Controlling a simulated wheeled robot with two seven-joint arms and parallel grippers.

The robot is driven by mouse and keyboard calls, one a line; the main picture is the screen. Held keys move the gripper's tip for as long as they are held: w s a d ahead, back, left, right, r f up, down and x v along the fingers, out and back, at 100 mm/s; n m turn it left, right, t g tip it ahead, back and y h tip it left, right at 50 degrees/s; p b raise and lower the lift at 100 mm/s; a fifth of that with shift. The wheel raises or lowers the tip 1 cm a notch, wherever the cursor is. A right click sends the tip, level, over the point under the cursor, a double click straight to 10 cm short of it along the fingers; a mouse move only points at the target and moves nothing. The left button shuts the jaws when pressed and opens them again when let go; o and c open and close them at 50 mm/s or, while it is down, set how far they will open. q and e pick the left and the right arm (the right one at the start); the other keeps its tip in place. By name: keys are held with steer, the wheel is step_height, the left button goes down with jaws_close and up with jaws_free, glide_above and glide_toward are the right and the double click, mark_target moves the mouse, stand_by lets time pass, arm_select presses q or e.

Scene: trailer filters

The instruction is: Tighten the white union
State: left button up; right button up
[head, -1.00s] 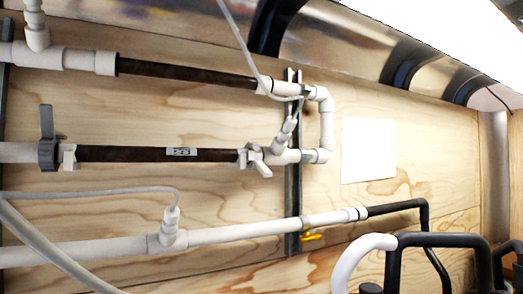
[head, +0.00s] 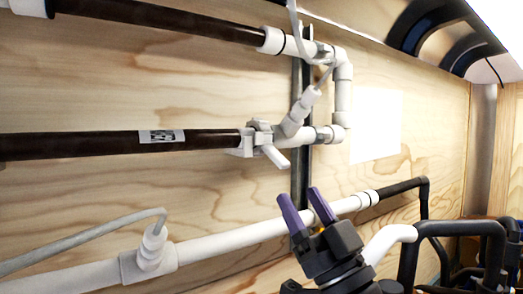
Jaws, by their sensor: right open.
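White pipe fittings run along the plywood wall. A white collar fitting (head: 273,41) ends the upper dark pipe, and a white fitting with a grey ring (head: 325,134) sits beside the lower elbow. A white collar (head: 366,199) joins the low white pipe to a black one. I cannot tell for certain which is the white union. My right gripper (head: 298,197) is open and empty, its two purple fingers pointing up in front of the low white pipe, below the middle fittings. My left gripper is not in view.
A white valve with a lever (head: 275,157) ends the middle dark pipe (head: 80,145). A thin grey hose (head: 90,236) joins the low white pipe (head: 225,244). Black and white bent pipes (head: 392,238) stand at lower right. A vertical dark rail (head: 302,165) backs the fittings.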

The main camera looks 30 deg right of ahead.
mark_target(277, 154)
steer(key=shift+y, duration=0.3)
steer(key=p+x, duration=0.3)
steer(key=x, duration=0.4)
steer(key=shift+r, duration=0.2)
steer(key=shift+w+r, duration=0.3)
steer(key=shift+r, duration=0.1)
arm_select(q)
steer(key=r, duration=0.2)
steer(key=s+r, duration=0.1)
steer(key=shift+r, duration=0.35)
arm_select(e)
steer(key=shift+w, duration=0.15)
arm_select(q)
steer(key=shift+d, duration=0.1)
arm_select(e)
jaws_close()
